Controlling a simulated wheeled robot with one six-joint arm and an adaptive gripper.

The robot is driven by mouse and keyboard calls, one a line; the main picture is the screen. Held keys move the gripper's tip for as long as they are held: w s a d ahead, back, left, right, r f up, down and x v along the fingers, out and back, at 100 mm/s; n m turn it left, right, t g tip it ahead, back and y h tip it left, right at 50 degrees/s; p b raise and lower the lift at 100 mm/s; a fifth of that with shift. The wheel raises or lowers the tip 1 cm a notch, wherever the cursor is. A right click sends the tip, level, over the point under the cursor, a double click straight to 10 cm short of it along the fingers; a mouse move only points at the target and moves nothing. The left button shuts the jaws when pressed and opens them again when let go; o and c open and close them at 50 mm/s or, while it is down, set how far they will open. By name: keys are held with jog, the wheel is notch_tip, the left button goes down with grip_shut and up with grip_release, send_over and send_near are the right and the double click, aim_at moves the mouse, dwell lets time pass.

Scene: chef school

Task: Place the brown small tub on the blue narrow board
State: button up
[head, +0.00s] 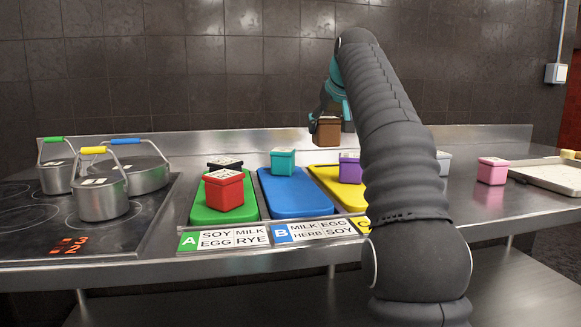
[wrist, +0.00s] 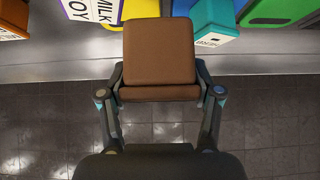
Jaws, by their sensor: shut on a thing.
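The brown small tub (head: 326,131) is held in my gripper (head: 328,114), in the air above the back of the counter. In the wrist view the brown tub (wrist: 158,52) sits between both fingers (wrist: 158,80), which press on its sides. The blue narrow board (head: 295,203) lies on the counter, to the left of and lower than the held tub. A teal tub (head: 283,162) stands at the board's far end; its near part is bare. The wrist view shows part of the blue board at the upper right, beside the teal tub (wrist: 217,24).
A green board (head: 207,214) holds a red tub (head: 224,190) and a black tub. A yellow board (head: 330,181) holds a purple tub (head: 350,168). Pots (head: 102,200) stand on the hob at left. A pink tub (head: 492,171) and a tray (head: 550,177) are at right. My arm hides part of the counter.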

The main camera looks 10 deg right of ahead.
jog(key=a+f+b, duration=0.1)
jog(key=a+f, duration=0.1)
jog(key=a, duration=0.1)
jog(key=a+f+b, duration=0.1)
jog(key=a, duration=0.2)
jog(key=a+f+b, duration=0.1)
jog(key=a+f, duration=0.1)
jog(key=a, duration=0.1)
jog(key=shift+s+a+f, duration=0.15)
jog(key=shift+s+f, duration=0.05)
jog(key=shift+f, duration=0.1)
jog(key=shift+f+b, duration=1.1)
jog(key=shift+f, duration=0.85)
jog(key=shift+f, duration=0.15)
jog(key=o, duration=1.3)
jog(key=shift+r, duration=0.2)
jog(key=p+v, duration=0.1)
jog(key=v, duration=1.1)
jog(key=shift+p, duration=0.35)
